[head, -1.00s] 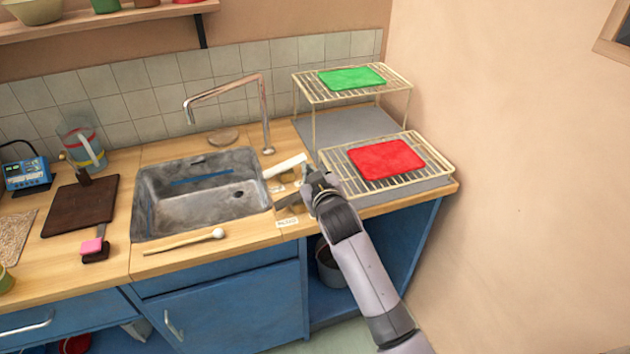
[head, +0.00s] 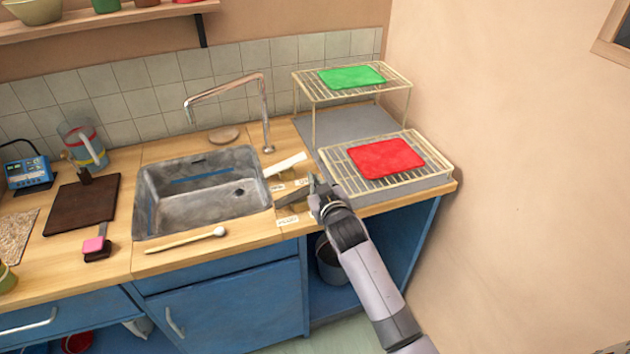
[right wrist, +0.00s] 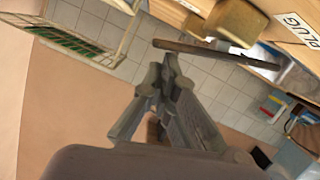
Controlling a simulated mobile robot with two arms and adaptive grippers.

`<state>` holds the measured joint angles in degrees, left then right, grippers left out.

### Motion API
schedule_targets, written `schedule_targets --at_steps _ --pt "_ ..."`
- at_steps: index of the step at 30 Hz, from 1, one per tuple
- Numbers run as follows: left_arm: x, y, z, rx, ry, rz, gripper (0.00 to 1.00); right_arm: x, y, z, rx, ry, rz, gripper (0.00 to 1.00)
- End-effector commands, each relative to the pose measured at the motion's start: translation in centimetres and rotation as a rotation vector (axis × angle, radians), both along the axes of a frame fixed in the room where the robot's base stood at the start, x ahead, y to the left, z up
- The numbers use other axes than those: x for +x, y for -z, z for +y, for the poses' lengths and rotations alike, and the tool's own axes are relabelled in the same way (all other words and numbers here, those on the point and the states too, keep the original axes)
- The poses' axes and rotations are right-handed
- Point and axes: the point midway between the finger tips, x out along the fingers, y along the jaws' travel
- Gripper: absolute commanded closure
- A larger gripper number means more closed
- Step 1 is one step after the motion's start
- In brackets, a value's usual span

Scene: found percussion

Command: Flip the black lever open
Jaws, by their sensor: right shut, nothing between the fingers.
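The black lever is a flat dark bar (head: 291,198) on the counter just right of the sink. In the right wrist view it is a long thin dark bar (right wrist: 215,53) in front of a brass-coloured block (right wrist: 237,20). My right gripper (head: 314,184) is shut and empty, close to the right end of the lever. In the right wrist view its fingertips (right wrist: 163,72) are below the bar; whether they touch it I cannot tell. My left gripper is not in view.
A white lever (head: 285,164) stands just behind the black one. A label (head: 287,221) lies in front; it reads PLUG in the wrist view. A wire rack with a red mat (head: 386,158) is close on the right. The sink (head: 205,205) is left.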

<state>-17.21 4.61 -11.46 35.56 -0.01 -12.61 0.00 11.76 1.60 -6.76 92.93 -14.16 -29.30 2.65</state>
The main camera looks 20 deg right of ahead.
Motion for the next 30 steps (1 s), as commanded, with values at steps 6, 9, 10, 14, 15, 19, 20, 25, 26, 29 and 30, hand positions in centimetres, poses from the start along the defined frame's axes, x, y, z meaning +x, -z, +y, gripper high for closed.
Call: schedule_targets --at_steps 6,9,10,14,15,19,20,25,26,29,30 --pt "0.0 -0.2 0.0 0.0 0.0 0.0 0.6 0.0 0.1 -0.2 0.031 0.001 0.002 1.0" --pt "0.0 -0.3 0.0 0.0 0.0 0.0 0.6 0.0 0.2 -0.3 0.048 0.001 0.001 1.0" --pt "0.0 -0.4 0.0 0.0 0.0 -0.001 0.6 0.0 0.2 -0.3 0.055 0.0 0.002 1.0" --pt "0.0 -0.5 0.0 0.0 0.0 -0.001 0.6 0.0 0.3 -0.5 0.079 0.001 0.003 1.0" --pt "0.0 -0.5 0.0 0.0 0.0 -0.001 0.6 0.0 0.4 -0.5 0.087 0.001 0.004 1.0" --pt "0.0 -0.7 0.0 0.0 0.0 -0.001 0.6 0.0 0.5 -0.7 0.115 0.001 0.006 1.0" --pt "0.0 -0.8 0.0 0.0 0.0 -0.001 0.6 0.0 0.5 -0.7 0.124 0.002 0.006 1.0" --pt "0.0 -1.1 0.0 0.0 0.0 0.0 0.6 0.0 0.9 -1.1 0.196 0.002 0.009 1.0" --pt "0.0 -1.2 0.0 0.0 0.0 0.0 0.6 0.0 1.0 -1.2 0.213 0.002 0.01 1.0" --pt "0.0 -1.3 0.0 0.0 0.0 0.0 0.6 0.0 1.3 -1.5 0.277 0.002 0.011 1.0" --pt "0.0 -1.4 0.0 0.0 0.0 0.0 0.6 0.0 1.5 -1.6 0.304 0.002 0.013 1.0"
